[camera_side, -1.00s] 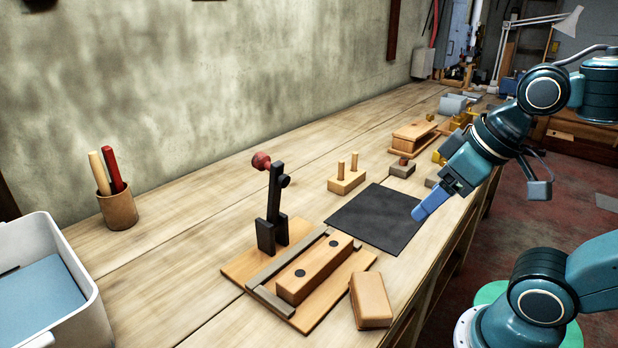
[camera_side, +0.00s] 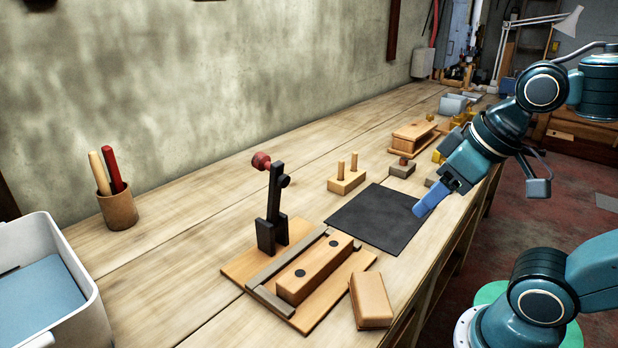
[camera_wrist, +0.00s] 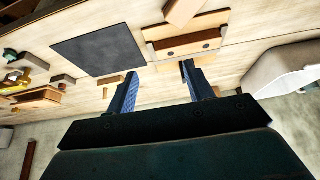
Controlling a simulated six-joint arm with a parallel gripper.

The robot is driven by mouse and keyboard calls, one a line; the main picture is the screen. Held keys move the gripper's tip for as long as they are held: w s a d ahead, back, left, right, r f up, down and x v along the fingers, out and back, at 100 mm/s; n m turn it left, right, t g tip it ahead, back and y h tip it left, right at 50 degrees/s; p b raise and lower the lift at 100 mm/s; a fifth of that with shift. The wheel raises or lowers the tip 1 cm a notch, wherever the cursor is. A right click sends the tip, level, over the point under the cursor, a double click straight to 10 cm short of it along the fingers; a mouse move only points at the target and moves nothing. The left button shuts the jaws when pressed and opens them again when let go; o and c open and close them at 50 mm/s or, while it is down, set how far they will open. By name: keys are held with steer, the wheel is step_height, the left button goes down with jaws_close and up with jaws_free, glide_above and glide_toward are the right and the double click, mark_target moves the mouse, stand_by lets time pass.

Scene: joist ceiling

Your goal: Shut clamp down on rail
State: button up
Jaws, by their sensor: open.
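The clamp (camera_side: 273,206) stands on the left part of a wooden base board (camera_side: 238,264). Its black lever points up, with a red knob (camera_side: 261,161) at the top. The rail (camera_side: 315,268), a wooden bar with two dark dots, lies on the board beside it. In the wrist view the rail (camera_wrist: 190,44) shows at the upper middle; I cannot make out the clamp there. My gripper (camera_side: 420,210) is over the right edge of the black mat, right of the clamp and apart from it. Its blue fingers are open and empty in the wrist view (camera_wrist: 160,85).
A loose wooden block (camera_side: 370,300) lies right of the board. The black mat (camera_side: 370,220) is flat and bare. A two-peg block (camera_side: 346,181) stands behind it. A pen cup (camera_side: 117,208) and a white bin (camera_side: 85,275) are at left.

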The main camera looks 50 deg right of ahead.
steer(key=w+r+g, duration=0.1)
steer(key=w+r, duration=0.6)
step_height(320, 180, up, 7)
steer(key=g, duration=0.5)
glide_above(261, 153)
steer(key=shift+a, duration=0.1)
steer(key=shift+f, duration=0.2)
steer(key=shift+f, duration=6.75)
jaws_close()
